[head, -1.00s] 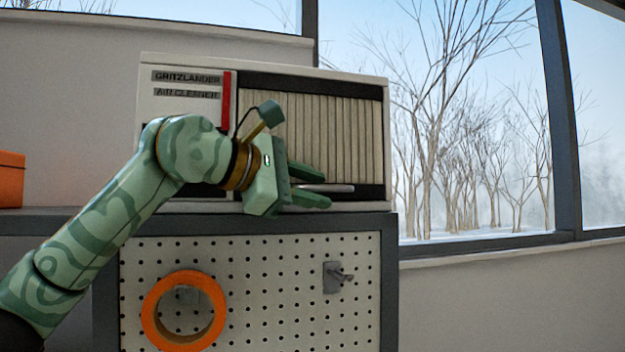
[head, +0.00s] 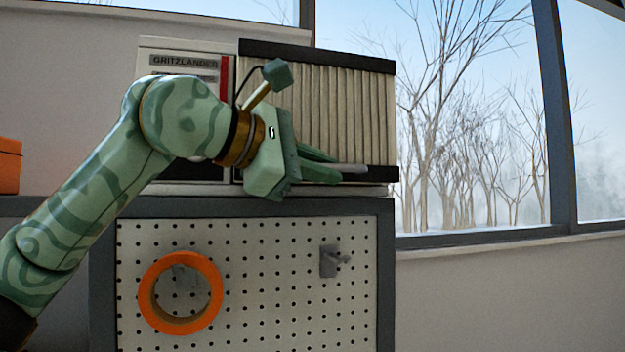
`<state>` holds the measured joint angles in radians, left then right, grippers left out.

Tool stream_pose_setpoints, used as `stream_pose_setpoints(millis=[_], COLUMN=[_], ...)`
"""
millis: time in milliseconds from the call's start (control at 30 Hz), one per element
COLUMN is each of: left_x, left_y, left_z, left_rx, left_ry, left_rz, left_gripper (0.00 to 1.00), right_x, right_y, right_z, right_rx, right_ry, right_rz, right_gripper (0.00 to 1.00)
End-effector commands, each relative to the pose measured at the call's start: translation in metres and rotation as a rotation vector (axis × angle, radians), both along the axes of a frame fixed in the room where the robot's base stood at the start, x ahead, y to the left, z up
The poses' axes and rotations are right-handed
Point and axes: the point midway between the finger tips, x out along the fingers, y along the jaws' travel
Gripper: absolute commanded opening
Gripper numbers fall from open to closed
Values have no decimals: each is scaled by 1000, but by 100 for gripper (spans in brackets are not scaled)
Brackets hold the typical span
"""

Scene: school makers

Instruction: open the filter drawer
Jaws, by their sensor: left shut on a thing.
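The air cleaner (head: 195,44) is a white box with a red stripe, standing on top of the grey cabinet. Its filter drawer (head: 350,105), with a pale pleated face and dark bands above and below, stands out in front of the white housing. The grey bar handle (head: 352,168) runs across the drawer's lower part. My left gripper (head: 322,167) is shut on this handle at its left part; the fingers hide that end. The gripper and wrist also cover the drawer's lower left corner. My right gripper is not in view.
The cabinet front is a pegboard (head: 260,290) with a roll of orange tape (head: 150,300) and a small grey hook (head: 330,262). An orange box (head: 8,165) sits at the far left. A window is at the right. The space right of the cleaner is free.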

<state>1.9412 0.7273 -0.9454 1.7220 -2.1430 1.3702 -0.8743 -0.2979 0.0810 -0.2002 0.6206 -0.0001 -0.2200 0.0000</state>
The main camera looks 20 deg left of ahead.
Motion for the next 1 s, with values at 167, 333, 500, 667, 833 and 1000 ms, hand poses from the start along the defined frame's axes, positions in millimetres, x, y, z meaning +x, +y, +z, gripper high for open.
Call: stream_pose_setpoints(millis=[167,333,500,667,833,1000], left_x=[-1,-1,-1,-2,-19,-55], left_y=[-2,-1,-1,1,14,41], left_z=[-1,-1,0,0,4,13], left_rx=[1,1,0,0,0,-2], left_ry=[7,6,4,2,-1,-2], left_rz=[-2,0,0,1,2,3], left_gripper=[0,31,33,33,33,33], right_x=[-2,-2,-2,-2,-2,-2], right_y=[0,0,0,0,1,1], right_z=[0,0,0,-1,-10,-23], right_rx=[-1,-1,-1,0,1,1], right_ry=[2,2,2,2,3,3], right_rz=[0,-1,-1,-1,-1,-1], right_gripper=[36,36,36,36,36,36])
